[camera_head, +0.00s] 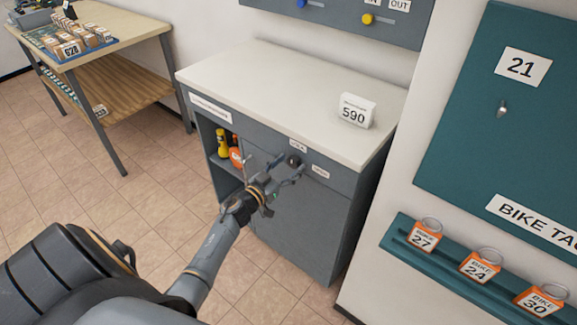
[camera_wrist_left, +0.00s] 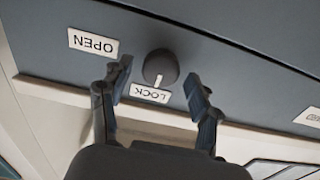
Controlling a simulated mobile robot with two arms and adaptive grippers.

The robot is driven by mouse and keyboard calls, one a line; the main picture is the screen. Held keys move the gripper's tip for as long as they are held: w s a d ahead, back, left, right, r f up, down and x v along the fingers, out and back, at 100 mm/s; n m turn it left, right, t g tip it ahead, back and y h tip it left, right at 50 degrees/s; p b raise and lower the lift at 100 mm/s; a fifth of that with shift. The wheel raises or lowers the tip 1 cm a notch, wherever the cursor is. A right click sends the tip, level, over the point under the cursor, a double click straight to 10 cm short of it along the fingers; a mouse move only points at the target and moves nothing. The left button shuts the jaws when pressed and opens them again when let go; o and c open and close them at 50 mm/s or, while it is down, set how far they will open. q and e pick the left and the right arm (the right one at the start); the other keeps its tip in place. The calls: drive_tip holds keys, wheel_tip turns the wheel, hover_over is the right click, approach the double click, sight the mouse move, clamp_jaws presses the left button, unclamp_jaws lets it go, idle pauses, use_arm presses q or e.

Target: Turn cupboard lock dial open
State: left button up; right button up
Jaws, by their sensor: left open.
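The cupboard (camera_head: 300,225) is a grey cabinet with a pale top. Its round dark lock dial (camera_head: 293,160) sits on the front band below the top, near a LOCK label (camera_head: 298,145) and an OPEN label (camera_head: 320,172). My left gripper (camera_head: 287,170) is open in front of the dial. In the left wrist view, which is upside down, the dial (camera_wrist_left: 160,67) shows between and just beyond the two fingertips (camera_wrist_left: 160,82). Its white mark points to the LOCK label (camera_wrist_left: 150,93); the OPEN label (camera_wrist_left: 93,42) is at the left. Contact with the dial cannot be told. My right gripper is out of view.
Yellow (camera_head: 222,143) and orange (camera_head: 237,158) items stand in the open left compartment. A teal bike tag rail (camera_head: 395,237) is at the right. A wooden table (camera_head: 125,35) stands at the back left.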

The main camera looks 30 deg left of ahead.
use_arm(q)
drive_tip(key=c, duration=1.2)
drive_tip(key=shift+o, duration=0.2)
drive_tip(key=shift+m, duration=0.3)
drive_tip(key=m, duration=0.2)
drive_tip(key=shift+d+m, duration=0.1)
drive_tip(key=shift+m, duration=0.3)
drive_tip(key=m+b, duration=0.1)
drive_tip(key=m, duration=0.4)
drive_tip(key=shift+f+b, duration=0.15)
drive_tip(key=shift+b, duration=0.25)
drive_tip(key=m+b, duration=0.1)
drive_tip(key=m, duration=0.2)
drive_tip(key=m+b, duration=0.1)
drive_tip(key=m, duration=0.1)
drive_tip(key=shift+s+d+f+m, duration=0.1)
drive_tip(key=shift+d+f+m, duration=0.05)
drive_tip(key=shift+m, duration=0.25)
drive_tip(key=shift+m+b, duration=0.75)
drive_tip(key=shift+m, duration=1.15)
